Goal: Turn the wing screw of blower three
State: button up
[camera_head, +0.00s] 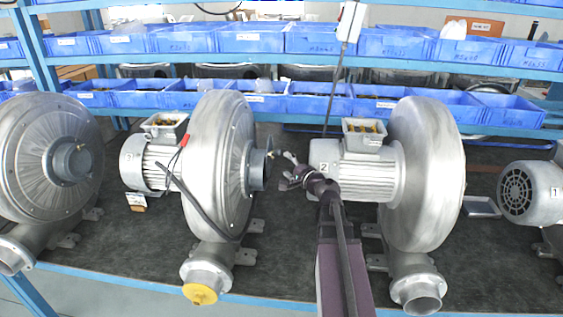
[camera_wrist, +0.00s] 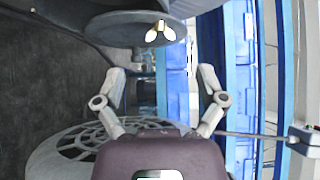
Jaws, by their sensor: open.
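Blower three (camera_head: 218,155) is a grey blower whose motor carries the label 3. Its short round inlet pipe (camera_head: 257,170) faces right, toward my gripper (camera_head: 284,170). In the wrist view the wing screw (camera_wrist: 160,34) shows two bright wings at the edge of a grey disc (camera_wrist: 120,30). My gripper (camera_wrist: 161,78) is open and empty, its two fingers apart. The screw appears beyond the fingertips, roughly midway between them, and is not touched.
Blower two (camera_head: 365,170) stands close to the right of my gripper; its motor grille (camera_wrist: 75,150) shows in the wrist view. Blue bins (camera_head: 255,40) line the shelves behind.

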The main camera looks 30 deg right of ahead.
jog(key=shift+s+d, duration=0.15)
jog(key=shift+s, duration=0.4)
